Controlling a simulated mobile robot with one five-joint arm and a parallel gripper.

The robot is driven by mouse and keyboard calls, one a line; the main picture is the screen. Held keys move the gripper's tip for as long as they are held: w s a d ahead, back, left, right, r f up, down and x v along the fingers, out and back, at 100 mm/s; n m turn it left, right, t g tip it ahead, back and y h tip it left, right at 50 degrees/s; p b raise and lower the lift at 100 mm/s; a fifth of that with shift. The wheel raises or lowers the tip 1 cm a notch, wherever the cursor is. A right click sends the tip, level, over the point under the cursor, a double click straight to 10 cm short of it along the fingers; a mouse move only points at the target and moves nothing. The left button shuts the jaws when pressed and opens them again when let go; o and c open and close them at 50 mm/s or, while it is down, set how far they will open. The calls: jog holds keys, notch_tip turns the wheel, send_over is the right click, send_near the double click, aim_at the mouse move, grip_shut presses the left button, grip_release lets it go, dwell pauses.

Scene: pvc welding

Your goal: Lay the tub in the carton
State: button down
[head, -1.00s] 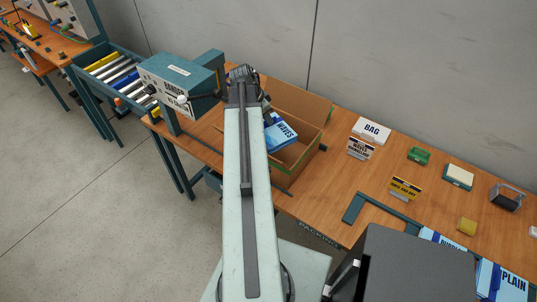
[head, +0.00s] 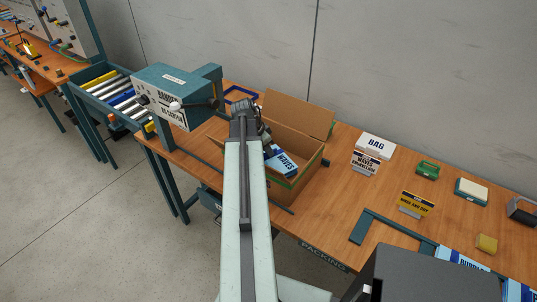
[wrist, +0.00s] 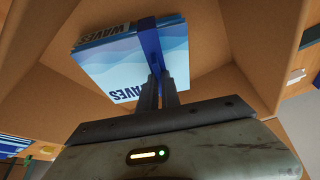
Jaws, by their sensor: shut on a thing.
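The tub (wrist: 135,72) is a light-blue and white pack marked "WAVES" with a dark blue strap across it. In the head view the tub (head: 283,162) is tilted and sits within the carton's opening. My gripper (wrist: 160,78) is shut on it at the blue strap; in the head view my gripper (head: 246,108) is mostly hidden by my arm. The brown carton (head: 312,170) stands open on the bench with its back flap up. The wrist view shows the carton's walls (wrist: 215,30) around the tub. I cannot tell whether the tub touches the carton floor.
A teal machine (head: 176,95) stands left of the carton, with a roller conveyor (head: 110,92) beyond. A blue frame (head: 240,92) lies behind my gripper. Right of the carton are a "BAG" box (head: 375,147), small signs (head: 416,204) and a green item (head: 428,168).

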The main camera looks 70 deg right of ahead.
jog(key=shift+f, duration=0.15)
jog(key=c, duration=1.6)
grip_release()
jog(key=shift+o, duration=0.2)
jog(key=p+v, duration=1.1)
jog(key=v, duration=0.1)
jog(key=shift+r, duration=0.25)
